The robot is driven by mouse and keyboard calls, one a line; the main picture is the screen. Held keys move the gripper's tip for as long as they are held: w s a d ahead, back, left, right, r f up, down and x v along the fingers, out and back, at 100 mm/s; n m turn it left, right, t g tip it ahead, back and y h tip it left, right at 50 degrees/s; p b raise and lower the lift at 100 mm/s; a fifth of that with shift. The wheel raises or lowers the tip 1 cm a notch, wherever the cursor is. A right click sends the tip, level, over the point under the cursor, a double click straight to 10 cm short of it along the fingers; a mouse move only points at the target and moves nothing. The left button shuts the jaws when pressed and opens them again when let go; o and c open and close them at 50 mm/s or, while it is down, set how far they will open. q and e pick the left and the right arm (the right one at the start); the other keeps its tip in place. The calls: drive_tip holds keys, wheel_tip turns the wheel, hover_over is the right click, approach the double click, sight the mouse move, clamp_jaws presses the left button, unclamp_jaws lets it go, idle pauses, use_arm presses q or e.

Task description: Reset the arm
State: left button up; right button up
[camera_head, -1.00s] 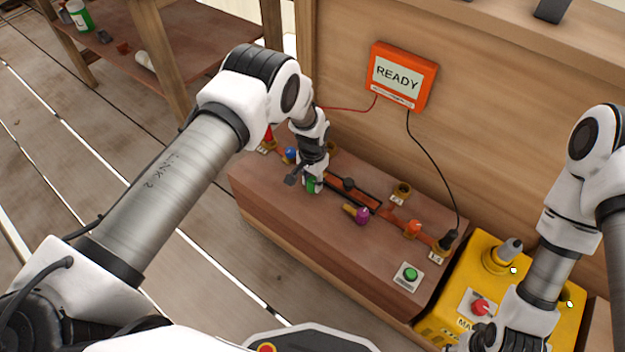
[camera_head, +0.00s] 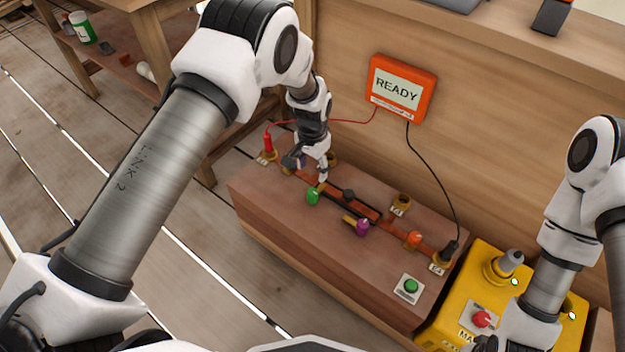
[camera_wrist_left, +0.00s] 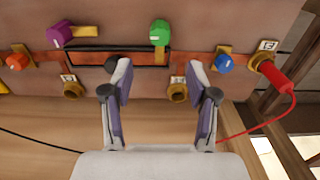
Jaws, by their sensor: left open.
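My left gripper (camera_head: 322,176) is open and empty above the brown box (camera_head: 290,225), behind the green knob (camera_head: 313,197). In the left wrist view its two fingers (camera_wrist_left: 160,78) stand apart, with the green knob (camera_wrist_left: 160,33) beyond them and no contact visible. The blue knob (camera_head: 300,160) is partly hidden by the gripper in the head view; the wrist view shows it clearly (camera_wrist_left: 224,63). The purple knob (camera_head: 362,227) and orange knob (camera_head: 414,240) sit farther right on the box. My right arm hangs over the yellow box at right; its fingertips are out of frame.
An orange display (camera_head: 402,88) on the wooden wall reads READY. A red plug (camera_head: 268,143) and black plug (camera_head: 450,248) have cables to it. The yellow box (camera_head: 462,290) carries a red button (camera_head: 481,318). A green button (camera_head: 411,286) is on the brown box. A wooden shelf stands back left.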

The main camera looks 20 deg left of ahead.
use_arm(q)
drive_tip(key=shift+r, duration=0.4)
